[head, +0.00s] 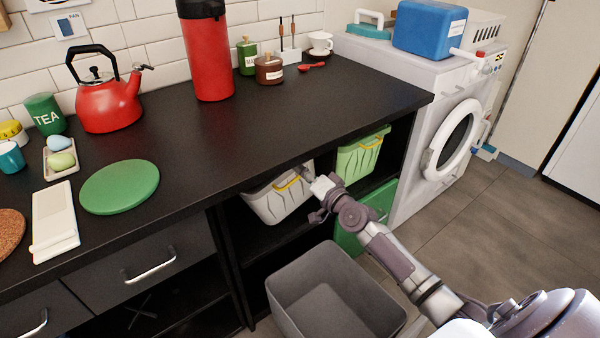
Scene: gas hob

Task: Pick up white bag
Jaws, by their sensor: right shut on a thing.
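The white bag (277,203) is a pale, ribbed, basket-like container with a yellow handle. It sits in the open shelf under the black counter, its top partly hidden by the counter edge. My right gripper (314,186) reaches in from the lower right and is shut at the bag's right end, by the rim and handle. The fingertips are small and partly hidden there. My left gripper is not in view.
A green basket (361,154) stands right of the bag, with a darker green box (352,236) below. A large grey bin (290,279) stands in front on the floor. The counter (240,130) overhangs the shelf. A washing machine (437,130) stands at the right.

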